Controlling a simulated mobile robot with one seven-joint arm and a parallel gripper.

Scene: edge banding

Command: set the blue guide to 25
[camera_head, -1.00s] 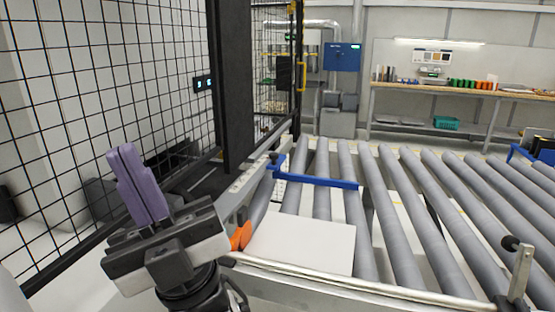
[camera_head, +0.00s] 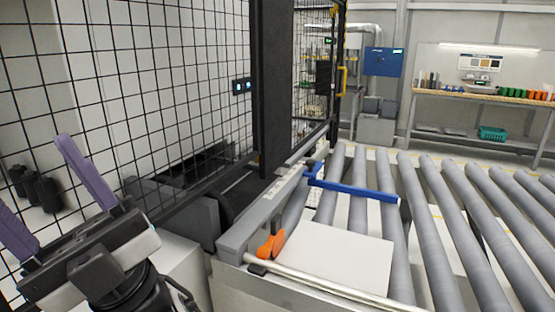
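The blue guide (camera_head: 352,189) is a bar lying across the rollers, with its mount and a small knob at its left end on the grey side rail (camera_head: 262,207). Any scale numbers there are too small to read, so I cannot tell its setting. My gripper (camera_head: 33,172) is at the lower left, in front of the mesh fence and well apart from the guide. Its two purple fingers are spread wide and nothing is between them.
A white panel (camera_head: 335,260) lies on the rollers just in front of the guide. An orange handle (camera_head: 270,244) stands at the rail's near corner. A mesh fence (camera_head: 170,75) and a dark upright post (camera_head: 272,90) rise at the left. Rollers at right are clear.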

